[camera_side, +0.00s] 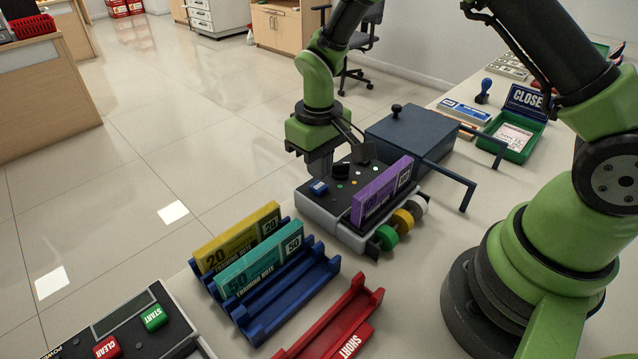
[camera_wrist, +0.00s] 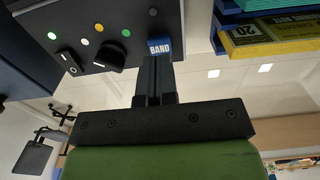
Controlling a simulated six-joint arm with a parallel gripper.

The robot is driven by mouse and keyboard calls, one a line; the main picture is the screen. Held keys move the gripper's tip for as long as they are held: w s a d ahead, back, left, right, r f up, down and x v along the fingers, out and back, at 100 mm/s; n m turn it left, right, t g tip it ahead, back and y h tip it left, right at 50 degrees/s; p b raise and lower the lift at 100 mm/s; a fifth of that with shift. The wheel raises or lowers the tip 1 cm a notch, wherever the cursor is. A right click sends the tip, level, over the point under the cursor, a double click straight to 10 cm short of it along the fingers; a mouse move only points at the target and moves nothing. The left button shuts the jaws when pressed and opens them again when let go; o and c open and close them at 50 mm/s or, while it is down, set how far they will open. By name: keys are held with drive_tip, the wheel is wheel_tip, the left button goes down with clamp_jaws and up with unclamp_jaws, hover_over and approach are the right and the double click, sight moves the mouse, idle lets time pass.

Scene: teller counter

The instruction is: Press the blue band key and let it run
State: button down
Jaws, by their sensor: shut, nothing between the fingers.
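The blue band key (camera_side: 319,187) sits at the left of the banding machine's dark top panel. In the wrist view the key (camera_wrist: 160,46) reads BAND. My gripper (camera_side: 319,168) is shut and empty, pointing down over the panel beside the key. In the wrist view its closed fingertips (camera_wrist: 154,62) are right at the key's lower edge; I cannot tell whether they touch it. The banding machine (camera_side: 335,228) holds a purple note bundle (camera_side: 382,192) upright on its right side.
A dark blue box (camera_side: 408,135) with handles stands behind the machine. A blue rack (camera_side: 285,289) holds yellow and teal note bundles in front left. A red SHORT tray (camera_side: 340,315) and a keypad unit with START (camera_side: 153,317) are nearer. White, yellow and green rolls (camera_side: 403,218) sit at the machine's right.

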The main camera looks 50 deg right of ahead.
drive_tip(key=shift+f, duration=1.35)
drive_tip(key=shift+r, duration=0.1)
wheel_tip(320, 180, up, 9)
idle(1.1)
wheel_tip(320, 180, up, 6)
drive_tip(key=t, duration=0.1)
hover_over(319, 185)
drive_tip(key=s, duration=0.2)
drive_tip(key=s+r+m+t+y, duration=0.1)
drive_tip(key=s+r+m+t, duration=0.15)
drive_tip(key=s+r, duration=0.4)
drive_tip(key=s+r+m+t+y, duration=0.1)
drive_tip(key=s+r+t, duration=0.2)
drive_tip(key=s, duration=0.7)
drive_tip(key=shift+s+d+r+t, duration=0.25)
drive_tip(key=shift+d+r+t, duration=0.1)
drive_tip(key=shift+r, duration=0.05)
drive_tip(key=shift+m, duration=0.25)
idle(0.8)
